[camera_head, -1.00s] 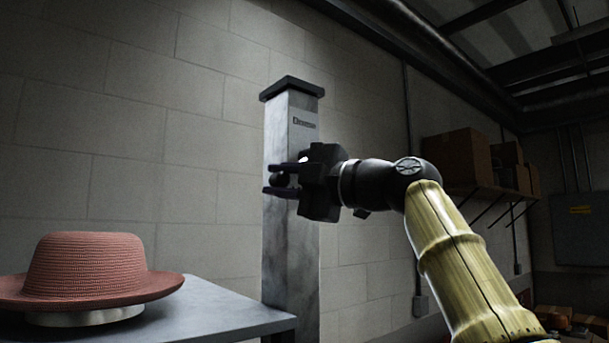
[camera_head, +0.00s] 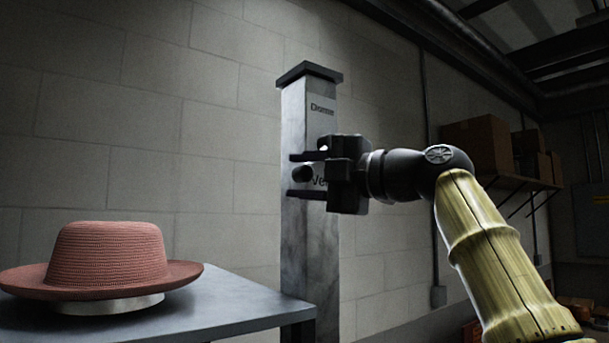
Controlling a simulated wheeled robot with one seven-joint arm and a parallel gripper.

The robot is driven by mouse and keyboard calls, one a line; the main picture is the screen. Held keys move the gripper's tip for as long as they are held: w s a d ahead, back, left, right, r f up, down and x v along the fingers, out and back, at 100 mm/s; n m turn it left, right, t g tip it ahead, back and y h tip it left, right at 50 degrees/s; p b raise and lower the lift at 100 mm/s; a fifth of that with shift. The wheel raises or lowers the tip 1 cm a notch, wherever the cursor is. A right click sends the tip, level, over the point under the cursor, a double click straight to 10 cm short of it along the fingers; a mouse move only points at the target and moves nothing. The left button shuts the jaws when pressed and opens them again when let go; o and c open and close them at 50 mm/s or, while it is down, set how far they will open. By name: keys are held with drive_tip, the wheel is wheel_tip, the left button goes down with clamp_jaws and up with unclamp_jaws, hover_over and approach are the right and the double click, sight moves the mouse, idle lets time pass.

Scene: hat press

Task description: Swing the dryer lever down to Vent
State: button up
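The dryer post (camera_head: 310,245) is a grey upright column with a dark cap, right of the table. A label near its top is hard to read, perhaps "Dome". A lower label beginning "Ve" (camera_head: 319,182) is partly hidden by my gripper. The dark round knob of the lever (camera_head: 302,173) shows at about the height of that lower label; the rest of the lever is hidden. My gripper (camera_head: 303,175) comes from the right. Its fingers are apart, one above and one below the knob, with visible gaps to it.
A red woven hat (camera_head: 108,255) rests on a pale round base on the grey table (camera_head: 235,300) at lower left. Cardboard boxes (camera_head: 480,145) stand on a wall shelf behind my arm. A block wall lies behind the post.

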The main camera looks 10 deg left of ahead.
idle(0.4)
drive_tip(key=b+v, duration=0.4)
drive_tip(key=v, duration=1.3)
drive_tip(key=shift+d, duration=0.25)
